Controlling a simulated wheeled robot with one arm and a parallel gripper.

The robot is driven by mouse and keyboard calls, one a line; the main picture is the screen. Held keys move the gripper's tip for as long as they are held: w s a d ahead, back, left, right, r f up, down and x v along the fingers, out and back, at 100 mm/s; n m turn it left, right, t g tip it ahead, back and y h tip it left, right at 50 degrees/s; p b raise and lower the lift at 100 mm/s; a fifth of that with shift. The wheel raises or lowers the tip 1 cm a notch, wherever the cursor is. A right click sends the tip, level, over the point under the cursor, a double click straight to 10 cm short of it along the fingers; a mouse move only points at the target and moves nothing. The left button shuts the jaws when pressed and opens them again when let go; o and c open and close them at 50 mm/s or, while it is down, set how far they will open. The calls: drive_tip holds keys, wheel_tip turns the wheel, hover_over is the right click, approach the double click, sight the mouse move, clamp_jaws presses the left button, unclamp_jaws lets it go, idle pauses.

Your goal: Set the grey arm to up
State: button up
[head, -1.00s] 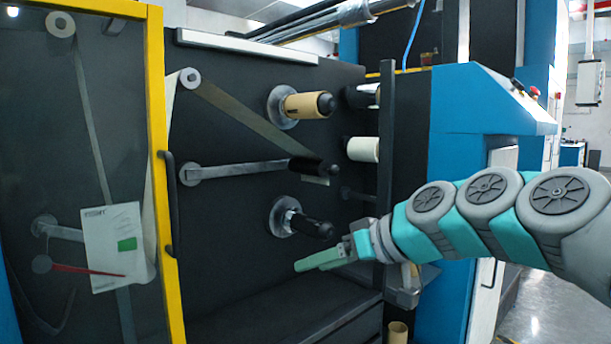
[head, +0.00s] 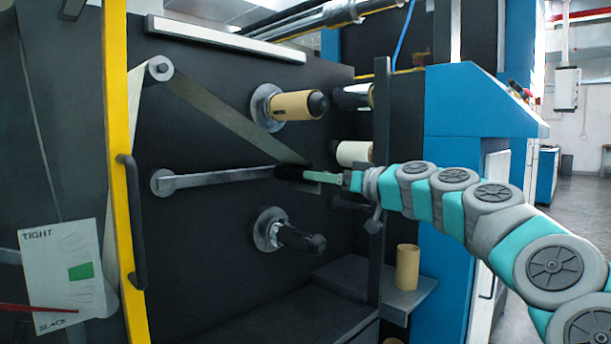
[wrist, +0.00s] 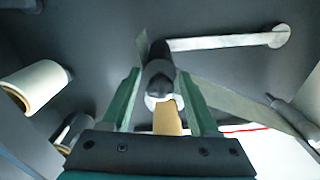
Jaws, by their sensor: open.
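The grey arm (head: 220,175) lies about level on the dark machine face, its round pivot at the left and a black roller (head: 292,172) at its right end. A grey web runs from the upper left roller down to this black roller. My gripper (head: 312,175) is at the roller's outer end. In the wrist view, the green fingers (wrist: 162,76) are apart, one on each side of the black roller (wrist: 161,62); I cannot tell whether they touch it. The grey arm (wrist: 225,42) also shows there.
A brown core (head: 295,105) on a spindle sits above, and a bare black spindle (head: 298,238) below. A dark post (head: 382,140) stands close to my wrist. A yellow-framed door (head: 122,200) and a TIGHT/SLACK gauge (head: 70,265), its red pointer near SLACK, are at left.

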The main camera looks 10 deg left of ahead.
drive_tip(key=shift+x, duration=2.45)
drive_tip(key=shift+c, duration=0.4)
clamp_jaws()
